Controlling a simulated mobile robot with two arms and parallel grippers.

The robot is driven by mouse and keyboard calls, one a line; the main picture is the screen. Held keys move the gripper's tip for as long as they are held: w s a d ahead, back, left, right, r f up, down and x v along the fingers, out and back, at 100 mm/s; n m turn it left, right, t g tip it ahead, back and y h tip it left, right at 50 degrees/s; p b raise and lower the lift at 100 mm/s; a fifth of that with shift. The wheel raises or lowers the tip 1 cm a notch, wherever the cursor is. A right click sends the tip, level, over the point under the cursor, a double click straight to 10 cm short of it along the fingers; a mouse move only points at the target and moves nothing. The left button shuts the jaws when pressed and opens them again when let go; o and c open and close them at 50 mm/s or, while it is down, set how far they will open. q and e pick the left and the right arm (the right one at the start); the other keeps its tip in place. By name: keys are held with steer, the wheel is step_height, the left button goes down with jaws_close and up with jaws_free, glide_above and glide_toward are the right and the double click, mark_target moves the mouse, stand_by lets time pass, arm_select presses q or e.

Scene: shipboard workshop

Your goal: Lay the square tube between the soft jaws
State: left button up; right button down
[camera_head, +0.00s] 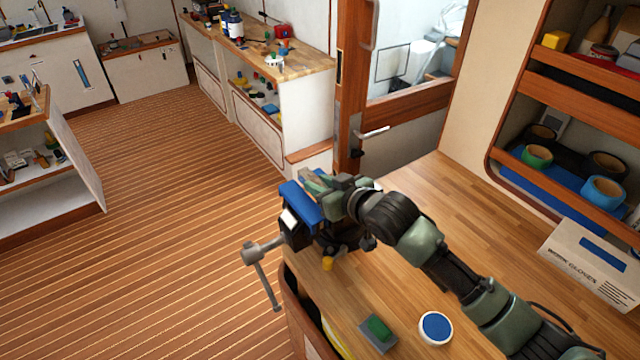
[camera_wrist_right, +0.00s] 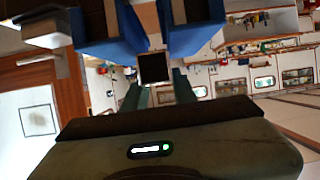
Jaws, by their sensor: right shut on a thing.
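The vise (camera_head: 296,232) is mounted at the corner of the wooden bench, with its handle hanging over the edge. Its blue soft jaws (camera_head: 301,203) stand apart in the wrist view, one on the left (camera_wrist_right: 108,45) and one on the right (camera_wrist_right: 190,36). My right gripper (camera_head: 322,184) is at the jaws; its green fingers (camera_wrist_right: 156,88) are shut on the square tube (camera_wrist_right: 153,68). The tube's dark open end faces the wrist camera and lines up with the gap between the jaws. How deep it sits there, I cannot tell. My left gripper is out of view.
On the bench lie a grey-and-green block (camera_head: 378,331) and a round white tin with a blue top (camera_head: 435,327). A cardboard box (camera_head: 590,262) stands at the right, below shelves with tape rolls (camera_head: 603,190). The bench middle behind my arm is clear.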

steer(key=shift+f+b, duration=0.45)
steer(key=shift+f, duration=0.55)
steer(key=c, duration=1.1)
jaws_free()
steer(key=shift+o, duration=0.2)
steer(key=shift+f, duration=0.15)
steer(key=shift+s+d+f, duration=0.1)
steer(key=shift+s, duration=0.05)
steer(key=shift+s+d, duration=0.1)
steer(key=shift+s, duration=0.1)
steer(key=b+v, duration=0.2)
steer(key=v, duration=0.5)
steer(key=shift+r+b, duration=0.3)
steer(key=shift+r, duration=0.15)
